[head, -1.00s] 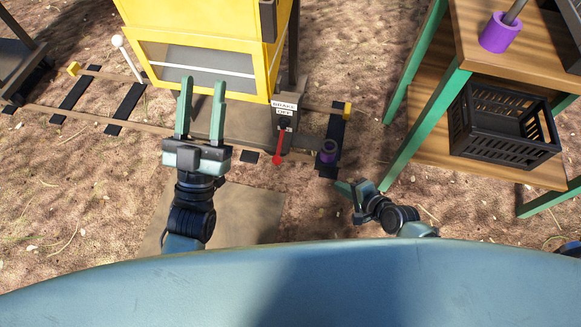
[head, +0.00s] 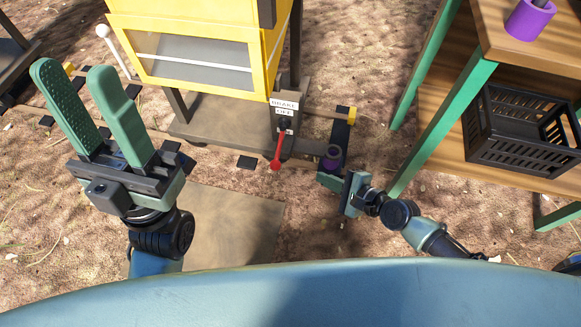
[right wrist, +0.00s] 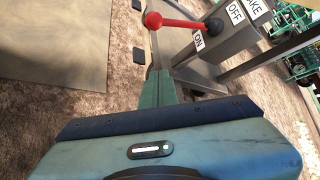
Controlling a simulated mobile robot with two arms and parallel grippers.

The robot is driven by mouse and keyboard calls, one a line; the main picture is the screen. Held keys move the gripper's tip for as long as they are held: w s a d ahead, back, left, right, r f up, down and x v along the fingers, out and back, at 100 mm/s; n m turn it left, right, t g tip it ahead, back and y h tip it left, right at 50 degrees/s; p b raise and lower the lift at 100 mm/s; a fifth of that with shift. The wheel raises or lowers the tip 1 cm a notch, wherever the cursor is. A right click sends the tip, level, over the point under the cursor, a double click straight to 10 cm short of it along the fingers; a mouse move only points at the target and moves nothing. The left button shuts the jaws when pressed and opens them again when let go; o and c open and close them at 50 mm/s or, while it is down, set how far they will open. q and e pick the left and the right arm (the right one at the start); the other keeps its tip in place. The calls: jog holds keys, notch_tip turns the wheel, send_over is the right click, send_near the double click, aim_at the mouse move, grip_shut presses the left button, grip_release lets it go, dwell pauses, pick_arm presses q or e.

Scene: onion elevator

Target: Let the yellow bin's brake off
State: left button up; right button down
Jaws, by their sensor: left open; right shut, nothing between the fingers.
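The yellow bin (head: 195,60) stands at the top of the head view on a dark frame. Its brake post (head: 285,112), labelled BRAKE and OFF, stands at its front right corner. The red brake lever (head: 279,150) hangs downward, its ball end low; in the right wrist view the lever (right wrist: 185,22) points away from the post beside the ON label (right wrist: 198,40). My right gripper (head: 328,181) is shut and empty, to the right of and slightly below the lever; its closed fingers (right wrist: 158,80) lie below the ball, apart from it. My left gripper (head: 80,74) is open and empty at left.
A wooden shelf with green legs (head: 445,120) stands at right, holding a black crate (head: 520,150) and another purple cylinder (head: 528,20). A white-knobbed lever (head: 104,32) stands at left.

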aim_at(280, 145)
jog(key=w+a+f+b, duration=0.2)
jog(key=w+a, duration=0.3)
jog(key=a, duration=0.4)
jog(key=shift+w+f, duration=0.35)
jog(key=shift+s+a+r+p, duration=0.15)
jog(key=shift+r+p, duration=0.25)
jog(key=shift+p, duration=0.35)
